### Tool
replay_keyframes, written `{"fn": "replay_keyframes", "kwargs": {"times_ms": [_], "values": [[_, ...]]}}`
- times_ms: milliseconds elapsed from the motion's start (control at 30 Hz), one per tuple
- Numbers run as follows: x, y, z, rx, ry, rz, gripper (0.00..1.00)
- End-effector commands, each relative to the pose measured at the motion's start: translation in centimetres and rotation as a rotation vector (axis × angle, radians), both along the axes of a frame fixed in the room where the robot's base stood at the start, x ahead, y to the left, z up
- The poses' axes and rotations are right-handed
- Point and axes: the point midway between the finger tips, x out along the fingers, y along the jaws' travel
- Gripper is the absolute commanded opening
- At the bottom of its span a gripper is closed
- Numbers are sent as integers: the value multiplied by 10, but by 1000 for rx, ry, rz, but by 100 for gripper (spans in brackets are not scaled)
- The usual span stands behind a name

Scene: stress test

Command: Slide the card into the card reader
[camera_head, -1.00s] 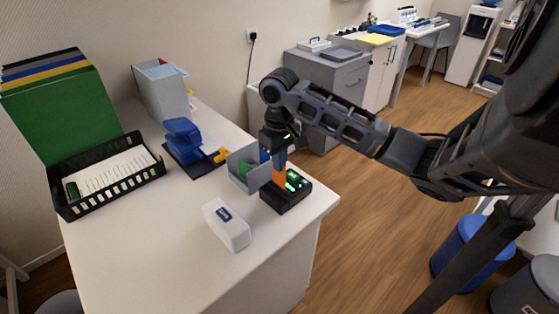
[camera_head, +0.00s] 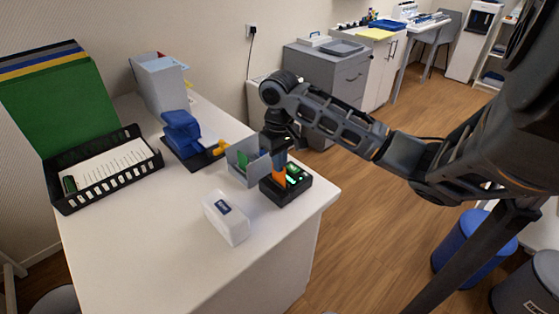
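The card reader (camera_head: 287,194) is a black box with a lit green display near the front right corner of the desk. An upright orange card (camera_head: 279,178) stands at the reader's left part, its lower end at the reader's top. I cannot tell how deep it sits in the slot. My gripper (camera_head: 279,161) points down directly above the reader, with its fingers at the card's upper end. It appears shut on the card. The fingertips are small and partly hidden in this view.
A grey open box (camera_head: 243,172) with a green item stands close left of the reader. A white box (camera_head: 227,218) lies in front. A blue device (camera_head: 183,135), a black tray (camera_head: 148,173) and a green folder stack (camera_head: 55,118) stand farther left. The desk's front middle is clear.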

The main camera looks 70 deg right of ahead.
Motion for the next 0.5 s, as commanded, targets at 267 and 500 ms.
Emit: {"fn": "replay_keyframes", "kwargs": {"times_ms": [267, 500], "values": [[0, 0, -10, 0, 0, -1, 0], [0, 0, -17, -1, 1, -1, 0]]}}
